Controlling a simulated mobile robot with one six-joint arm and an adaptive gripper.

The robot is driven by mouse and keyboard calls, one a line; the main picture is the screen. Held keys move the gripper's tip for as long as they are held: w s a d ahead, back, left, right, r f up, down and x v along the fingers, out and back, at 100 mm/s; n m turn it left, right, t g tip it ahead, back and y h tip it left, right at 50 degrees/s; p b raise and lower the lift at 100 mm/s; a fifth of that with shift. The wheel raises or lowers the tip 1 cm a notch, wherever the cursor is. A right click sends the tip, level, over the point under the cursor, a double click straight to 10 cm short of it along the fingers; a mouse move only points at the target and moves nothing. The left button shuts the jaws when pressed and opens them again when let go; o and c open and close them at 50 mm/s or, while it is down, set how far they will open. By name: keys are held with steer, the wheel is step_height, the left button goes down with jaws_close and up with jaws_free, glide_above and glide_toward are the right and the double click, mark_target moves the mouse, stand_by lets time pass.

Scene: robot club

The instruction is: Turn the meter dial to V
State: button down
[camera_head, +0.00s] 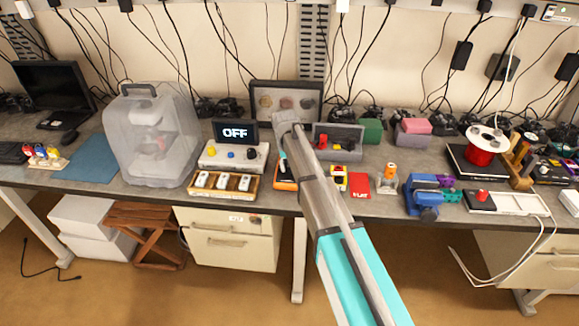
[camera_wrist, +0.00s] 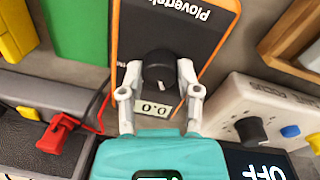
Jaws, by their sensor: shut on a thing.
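The meter is an orange-edged, dark-faced case with the word "Plovertek" (camera_wrist: 190,30), seen in the wrist view. Its round black dial (camera_wrist: 158,72) sits between my fingertips. A small display reading 0.0 (camera_wrist: 154,107) shows close to the dial, partly framed by the fingers. My gripper (camera_wrist: 160,78) is shut on the dial, one pale finger on each side. The dial's pointer and the position letters cannot be made out. In the head view, only an orange edge of the meter (camera_head: 285,185) shows, as my arm covers most of it.
A white box with black, blue and yellow knobs and an OFF screen (camera_head: 235,131) stands left of the meter. A grey case (camera_head: 340,133) with red and yellow parts is to the right; a red lead shows there in the wrist view (camera_wrist: 58,133). A wooden tray (camera_head: 250,187) lies front left.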

steer(key=shift+m, duration=0.6)
steer(key=shift+c, duration=1.5)
jaws_free()
steer(key=shift+s, duration=0.15)
